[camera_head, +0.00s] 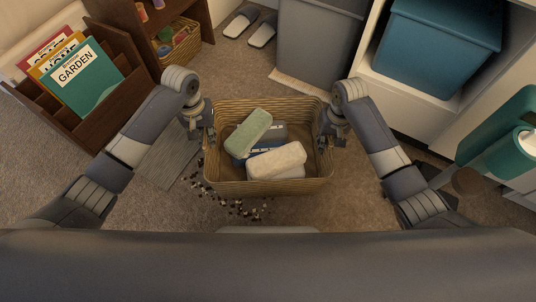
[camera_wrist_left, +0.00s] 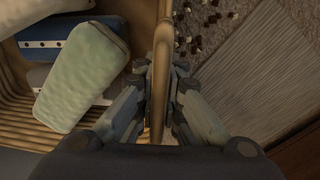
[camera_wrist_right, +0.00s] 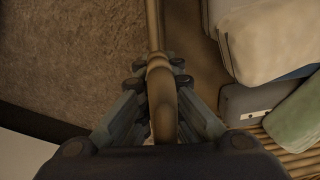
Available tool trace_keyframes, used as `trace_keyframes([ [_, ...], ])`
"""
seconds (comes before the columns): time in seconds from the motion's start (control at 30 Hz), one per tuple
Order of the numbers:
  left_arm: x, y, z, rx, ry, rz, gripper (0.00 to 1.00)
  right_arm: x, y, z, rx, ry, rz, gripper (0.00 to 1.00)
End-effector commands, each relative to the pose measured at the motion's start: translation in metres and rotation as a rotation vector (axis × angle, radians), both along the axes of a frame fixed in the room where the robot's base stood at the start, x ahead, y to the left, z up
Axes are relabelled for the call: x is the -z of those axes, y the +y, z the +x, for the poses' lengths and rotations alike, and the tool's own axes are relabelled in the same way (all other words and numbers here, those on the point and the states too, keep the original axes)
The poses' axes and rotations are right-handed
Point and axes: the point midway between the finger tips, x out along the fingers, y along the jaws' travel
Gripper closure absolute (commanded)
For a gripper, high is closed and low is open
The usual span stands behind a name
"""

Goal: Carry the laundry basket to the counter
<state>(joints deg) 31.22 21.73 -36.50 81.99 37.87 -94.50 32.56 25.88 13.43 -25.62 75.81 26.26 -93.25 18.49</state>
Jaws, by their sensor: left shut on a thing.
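The woven laundry basket (camera_head: 266,188) is in the middle of the head view, with folded cloths inside: a green one (camera_head: 248,131), a cream one (camera_head: 276,161), and blue and grey ones partly hidden beneath. My left gripper (camera_head: 209,137) is at the basket's left side. In the left wrist view its fingers (camera_wrist_left: 171,75) are shut on the basket's rim or handle (camera_wrist_left: 160,110). My right gripper (camera_head: 324,137) is at the right side. In the right wrist view its fingers (camera_wrist_right: 160,75) straddle the handle (camera_wrist_right: 160,95); whether they press on it is unclear.
Dark and light bits (camera_head: 235,207) are scattered on the carpet left and in front of the basket. A rack of books (camera_head: 85,80) and a shelf stand at left. Slippers (camera_head: 248,25), a grey bin (camera_head: 315,45) and a blue bin (camera_head: 437,45) are behind. A teal object (camera_head: 495,125) is at right.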

Motion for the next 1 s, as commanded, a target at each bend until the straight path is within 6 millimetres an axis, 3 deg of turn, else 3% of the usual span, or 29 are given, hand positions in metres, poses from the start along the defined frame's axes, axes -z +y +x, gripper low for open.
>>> trace_keyframes([
  [0.43, -0.011, 0.001, 0.002, -0.002, -0.003, -0.004, 1.0, -0.008, -0.004, 0.001, 0.004, -0.003, -0.007, 1.0],
  [1.0, -0.052, 0.002, 0.002, -0.002, -0.003, -0.002, 1.0, -0.049, -0.006, 0.001, 0.006, -0.001, -0.011, 1.0],
])
